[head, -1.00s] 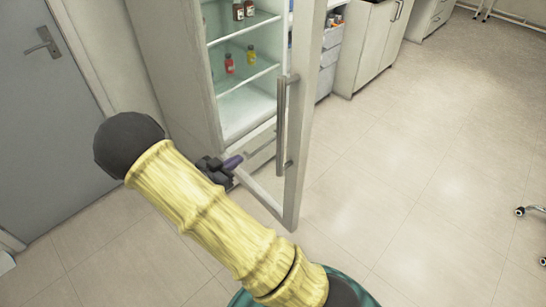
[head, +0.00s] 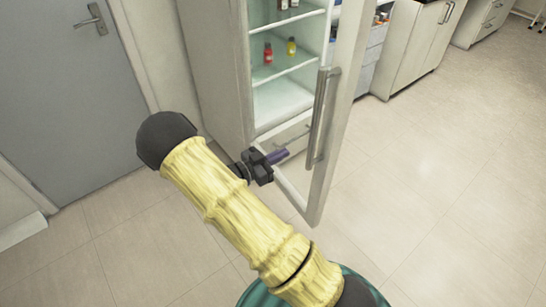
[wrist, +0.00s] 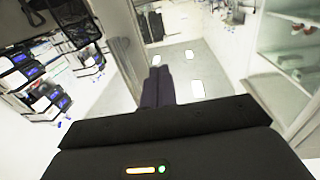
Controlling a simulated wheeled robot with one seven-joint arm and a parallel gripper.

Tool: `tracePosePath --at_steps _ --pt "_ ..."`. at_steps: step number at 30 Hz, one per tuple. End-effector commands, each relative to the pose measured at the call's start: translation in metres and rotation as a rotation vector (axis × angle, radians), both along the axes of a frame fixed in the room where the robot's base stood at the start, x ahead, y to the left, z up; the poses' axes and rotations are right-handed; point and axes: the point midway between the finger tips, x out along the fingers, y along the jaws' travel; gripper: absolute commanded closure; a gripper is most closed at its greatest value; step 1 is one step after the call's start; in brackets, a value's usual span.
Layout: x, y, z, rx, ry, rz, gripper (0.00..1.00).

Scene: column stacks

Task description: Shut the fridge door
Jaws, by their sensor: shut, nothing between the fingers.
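The fridge (head: 218,75) stands at the upper middle of the head view with its shelves and lower drawer exposed. Its glass door (head: 345,100) is open and swung out toward me, with a long vertical metal handle (head: 322,115) on its outer face. My gripper (head: 284,154) is shut and empty, in front of the fridge opening, on the inner side of the door. I cannot tell whether it touches the door. In the wrist view the shut fingers (wrist: 158,87) point ahead, with fridge shelves (wrist: 290,45) at the right.
Small bottles (head: 268,54) stand on a fridge shelf. A grey room door (head: 65,100) is at the left. White cabinets (head: 415,45) stand beyond the fridge door. Open tiled floor (head: 440,190) lies at the right.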

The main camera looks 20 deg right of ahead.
Motion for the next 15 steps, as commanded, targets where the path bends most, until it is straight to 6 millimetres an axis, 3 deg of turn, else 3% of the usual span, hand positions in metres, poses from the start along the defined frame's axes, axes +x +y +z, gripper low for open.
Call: tracePosePath --at_steps 9,15 --pt "0.013 -0.056 0.001 -0.001 0.002 -0.003 1.0" --pt "0.021 -0.082 0.0 0.001 0.0 0.0 1.0"
